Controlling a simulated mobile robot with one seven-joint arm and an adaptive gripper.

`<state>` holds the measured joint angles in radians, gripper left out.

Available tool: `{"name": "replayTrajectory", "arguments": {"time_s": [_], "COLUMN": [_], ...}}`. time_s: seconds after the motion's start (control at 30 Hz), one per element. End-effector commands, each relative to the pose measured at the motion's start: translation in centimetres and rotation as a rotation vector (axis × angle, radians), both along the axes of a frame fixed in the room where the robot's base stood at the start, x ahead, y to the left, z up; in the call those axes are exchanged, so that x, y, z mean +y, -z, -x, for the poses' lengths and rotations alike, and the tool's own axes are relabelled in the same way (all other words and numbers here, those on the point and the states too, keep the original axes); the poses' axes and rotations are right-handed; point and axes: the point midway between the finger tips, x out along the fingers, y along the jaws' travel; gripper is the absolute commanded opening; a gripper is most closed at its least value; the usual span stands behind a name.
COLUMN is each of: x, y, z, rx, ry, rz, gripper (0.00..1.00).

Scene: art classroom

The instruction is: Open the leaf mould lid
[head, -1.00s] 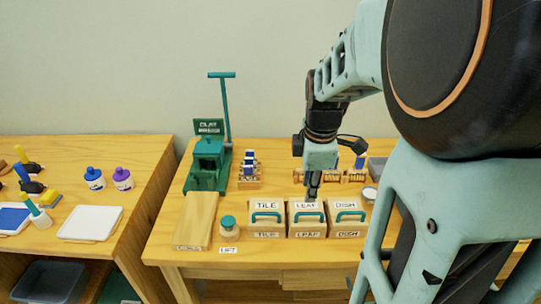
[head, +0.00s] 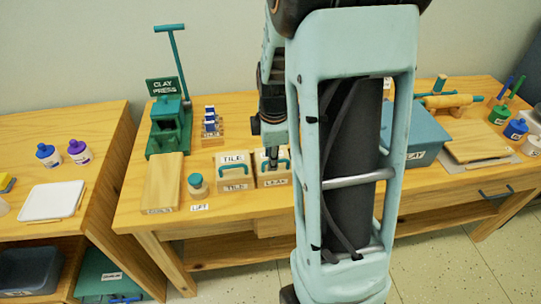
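The leaf mould (head: 273,183) is a light wooden box with a teal handle on its lid and a label on its front. It stands on the workbench beside the tile mould (head: 235,187), left of my arm. Its lid looks down, though my gripper and arm cover part of it. My gripper (head: 272,164) points down at the leaf lid, by the teal handle. The fingers are dark and small here. I cannot tell whether they are open, shut, or touching the handle. The dish mould is hidden behind my arm.
The green clay press (head: 170,125) stands at the back left, with a wooden block (head: 163,183) in front. A small teal-lidded jar (head: 197,186) stands left of the tile mould. A blue-grey clay bin (head: 419,137) is right of my arm.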

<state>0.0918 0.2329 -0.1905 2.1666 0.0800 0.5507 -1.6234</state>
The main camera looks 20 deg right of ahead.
Motion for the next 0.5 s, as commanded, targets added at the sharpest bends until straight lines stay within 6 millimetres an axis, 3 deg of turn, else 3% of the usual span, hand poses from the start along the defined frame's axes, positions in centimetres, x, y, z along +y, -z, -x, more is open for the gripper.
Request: {"name": "replayTrajectory", "arguments": {"time_s": [0.03,0.27,0.5], "x": [-0.01,-0.01,-0.01], "y": [-0.01,-0.02,-0.03], "z": [0.0,0.01,0.01], "rx": [0.0,0.0,0.0], "ry": [0.0,0.0,0.0], "rz": [0.0,0.0,0.0], "gripper": [0.25,0.0,0.0]}}
